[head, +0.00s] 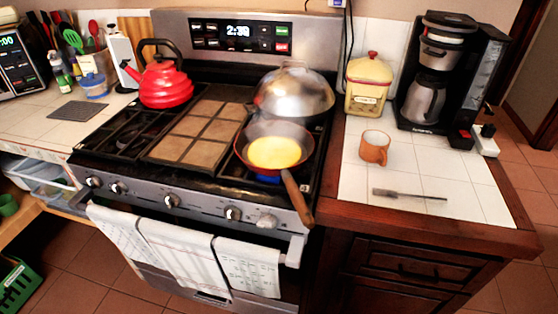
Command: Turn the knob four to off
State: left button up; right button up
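Several knobs sit in a row along the stove's front panel (145,196). Two are at the left end, a leftmost knob (93,181) and one beside it (118,188). A middle knob (172,200) stands alone. Counting from the left, knob four (233,213) is right of centre, and another knob (267,221) is at the right end. I see no labels that confirm the numbering, and the knob angles are too small to read. A blue glow (269,179) shows under the front right pan (243,147). Neither gripper is in view.
The pan's wooden handle (298,198) sticks out over the front edge, right of the rightmost knob. White towels (180,252) hang on the oven handle below the knobs. A red kettle (166,84) and a domed metal lid (293,92) stand at the back.

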aim_at(267, 221)
jog(key=i+j+z, duration=0.3)
jog(key=j, duration=0.55)
jog(key=j+z, duration=0.3)
jog(key=j, duration=0.55)
jog(key=i+j+z, duration=0.1)
jog(key=j+z, duration=0.2)
jog(key=j, duration=0.6)
jog(key=j+z, duration=0.4)
jog(key=k+l+z, duration=0.1)
jog(key=z, duration=0.7)
jog(key=j+u, duration=0.25)
jog(key=j, duration=0.15)
